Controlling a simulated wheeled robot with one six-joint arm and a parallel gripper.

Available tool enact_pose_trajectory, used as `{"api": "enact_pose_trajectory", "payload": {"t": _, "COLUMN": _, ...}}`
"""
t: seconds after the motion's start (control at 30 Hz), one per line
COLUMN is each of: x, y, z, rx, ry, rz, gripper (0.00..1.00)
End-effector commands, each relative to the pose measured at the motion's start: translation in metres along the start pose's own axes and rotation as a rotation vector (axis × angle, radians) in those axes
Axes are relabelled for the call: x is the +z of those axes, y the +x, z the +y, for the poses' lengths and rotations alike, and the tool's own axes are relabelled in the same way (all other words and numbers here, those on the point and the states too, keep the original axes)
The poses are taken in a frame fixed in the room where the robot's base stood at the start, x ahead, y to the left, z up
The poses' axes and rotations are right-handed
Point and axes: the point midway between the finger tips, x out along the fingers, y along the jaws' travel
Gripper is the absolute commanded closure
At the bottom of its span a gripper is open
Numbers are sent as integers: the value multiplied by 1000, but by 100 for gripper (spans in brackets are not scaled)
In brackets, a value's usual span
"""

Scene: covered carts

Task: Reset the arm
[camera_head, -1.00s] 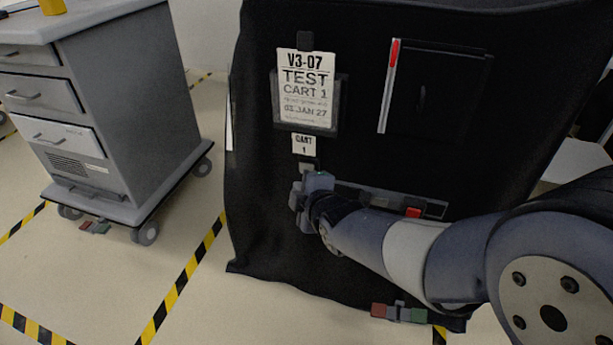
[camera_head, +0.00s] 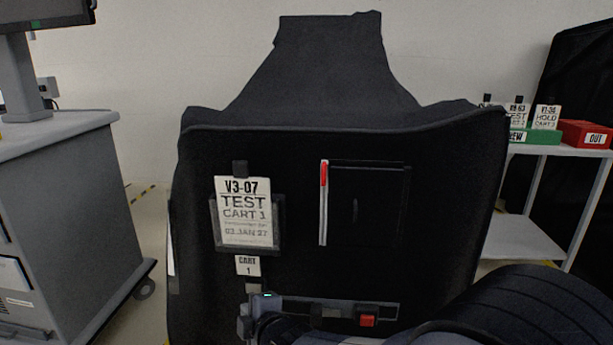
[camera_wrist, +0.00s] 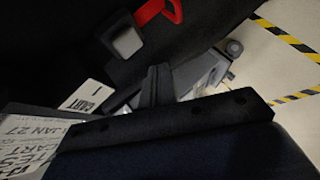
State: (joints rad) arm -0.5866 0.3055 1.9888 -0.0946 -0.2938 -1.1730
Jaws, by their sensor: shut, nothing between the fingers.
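My arm reaches in from the lower right in the head view, and my gripper (camera_head: 258,305) is at the bottom, below the CART 1 tag (camera_head: 248,265) and by the left end of the grey bar (camera_head: 330,309) on the black covered cart (camera_head: 300,150). In the wrist view my gripper (camera_wrist: 155,85) shows as dark fingers together, with nothing held. The CART 1 tag (camera_wrist: 90,97) and the V3-07 TEST card (camera_wrist: 35,145) lie to its left there. I cannot tell whether the gripper touches the cover.
A grey drawer cart (camera_head: 75,210) with a monitor stands at left. At right, a shelf (camera_head: 530,240) carries a green box (camera_head: 536,136) and a red OUT box (camera_head: 585,134). A red strap (camera_wrist: 150,12) and a buckle (camera_wrist: 127,40) are near the gripper.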

Motion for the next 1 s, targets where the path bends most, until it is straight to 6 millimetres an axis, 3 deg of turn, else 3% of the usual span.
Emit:
{"api": "enact_pose_trajectory", "payload": {"t": 0.37, "x": 0, "y": -1, "z": 4, "rx": -5, "ry": 2, "rz": 0, "gripper": 100}}
{"api": "enact_pose_trajectory", "payload": {"t": 0.53, "x": -14, "y": -18, "z": -16, "rx": 0, "ry": 0, "rz": 5, "gripper": 100}}
{"api": "enact_pose_trajectory", "payload": {"t": 1.0, "x": -29, "y": -41, "z": -30, "rx": -1, "ry": 1, "rz": 1, "gripper": 100}}
